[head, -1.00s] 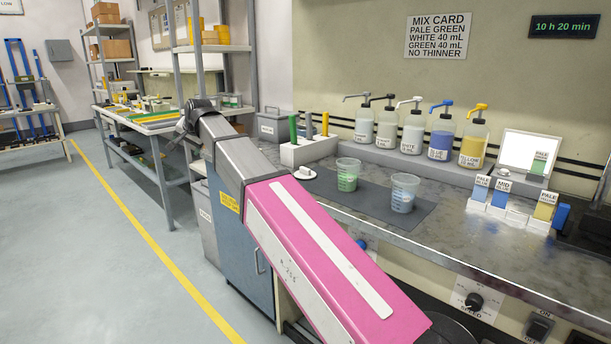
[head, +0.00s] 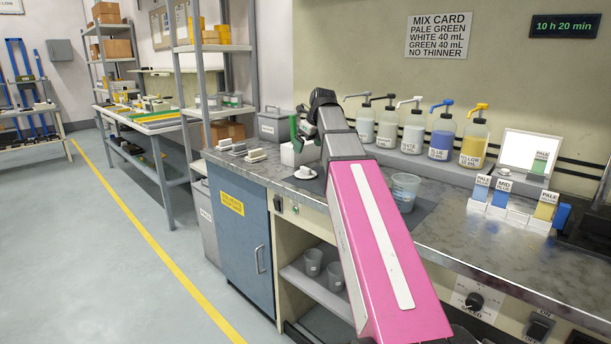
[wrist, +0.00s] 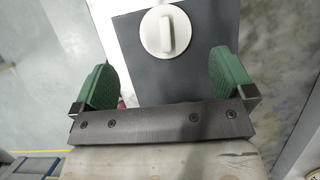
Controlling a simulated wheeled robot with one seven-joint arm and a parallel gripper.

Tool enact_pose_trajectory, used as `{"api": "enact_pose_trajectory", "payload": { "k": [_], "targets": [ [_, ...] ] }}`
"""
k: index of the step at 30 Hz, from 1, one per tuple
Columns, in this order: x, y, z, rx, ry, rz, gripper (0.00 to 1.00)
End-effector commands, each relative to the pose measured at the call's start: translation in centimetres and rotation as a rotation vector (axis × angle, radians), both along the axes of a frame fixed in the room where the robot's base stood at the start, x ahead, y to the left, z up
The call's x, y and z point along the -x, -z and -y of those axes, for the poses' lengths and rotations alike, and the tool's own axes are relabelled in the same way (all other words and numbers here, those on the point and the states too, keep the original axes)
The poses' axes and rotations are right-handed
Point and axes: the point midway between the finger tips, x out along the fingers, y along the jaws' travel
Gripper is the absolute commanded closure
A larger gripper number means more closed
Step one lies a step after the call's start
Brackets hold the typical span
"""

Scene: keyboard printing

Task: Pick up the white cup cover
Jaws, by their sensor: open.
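The white cup cover (head: 305,172) is a round disc with a raised grip, lying on the bench near the left end of the dark mat (head: 424,212). In the wrist view the cover (wrist: 166,32) lies flat on the dark mat (wrist: 200,75), its bar-shaped grip upright in the picture. My gripper (wrist: 165,76) is open and empty, with its green fingers wide apart. The cover shows beyond the fingertips, roughly centred between them, and is not touched. In the head view my pink arm hides part of the mat.
A clear measuring cup (head: 404,192) stands on the mat right of my arm. Pump bottles (head: 413,128) line the back ledge. A white block (head: 290,154) stands behind the cover, and small white-topped blocks (head: 256,155) lie to its left. Labelled sample cards (head: 500,195) stand at right.

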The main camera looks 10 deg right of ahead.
Motion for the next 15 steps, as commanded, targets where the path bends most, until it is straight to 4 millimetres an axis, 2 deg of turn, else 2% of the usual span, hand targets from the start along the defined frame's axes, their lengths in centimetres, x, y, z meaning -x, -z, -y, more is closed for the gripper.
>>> {"api": "enact_pose_trajectory", "payload": {
  "k": [3,7,15],
  "targets": [
    [0.3,0.1,1.0,-0.019,0.057,-0.021,0.0],
    [0.1,0.9,0.9,-0.022,0.064,-0.025,0.0],
    [-1.0,4.2,0.1,-0.021,0.061,-0.025,0.0]
  ]
}}
